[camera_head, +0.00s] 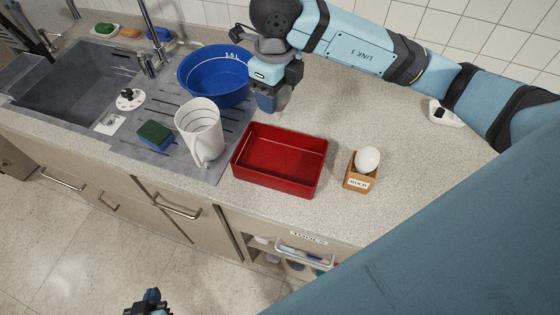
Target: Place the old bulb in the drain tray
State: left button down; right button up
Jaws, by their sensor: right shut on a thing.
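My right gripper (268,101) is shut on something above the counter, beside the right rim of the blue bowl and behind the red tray. Its fingers hide what it holds, so I cannot tell if it is the old bulb. A grey ridged drain tray (218,166) lies right of the sink. An open red tray (320,160) stands empty on the counter just right of it. A round white bulb (368,159) sits in a small wooden box (359,183) labelled "BULB". My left gripper (148,300) is low at the bottom edge, over the floor; its jaws are unclear.
A blue bowl (212,75), a white jug (200,128) and a green-blue sponge (156,134) occupy the drain tray area. The sink (75,85) with taps is at left. My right arm crosses the right side. Counter right of the wooden box is mostly clear.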

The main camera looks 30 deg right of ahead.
jog(key=shift+s+d+f+m, duration=0.1)
jog(key=shift+d+f+m, duration=0.05)
jog(key=shift+m, duration=0.45)
jog(key=shift+d+f+m, duration=0.1)
jog(key=shift+d+m, duration=0.05)
jog(key=shift+m, duration=0.45)
send_near(280, 165)
notch_tip(280, 165, down, 4)
jog(key=shift+r+p, duration=0.25)
jog(key=shift+p, duration=0.25)
jog(key=shift+f, duration=0.2)
jog(key=o, duration=0.9)
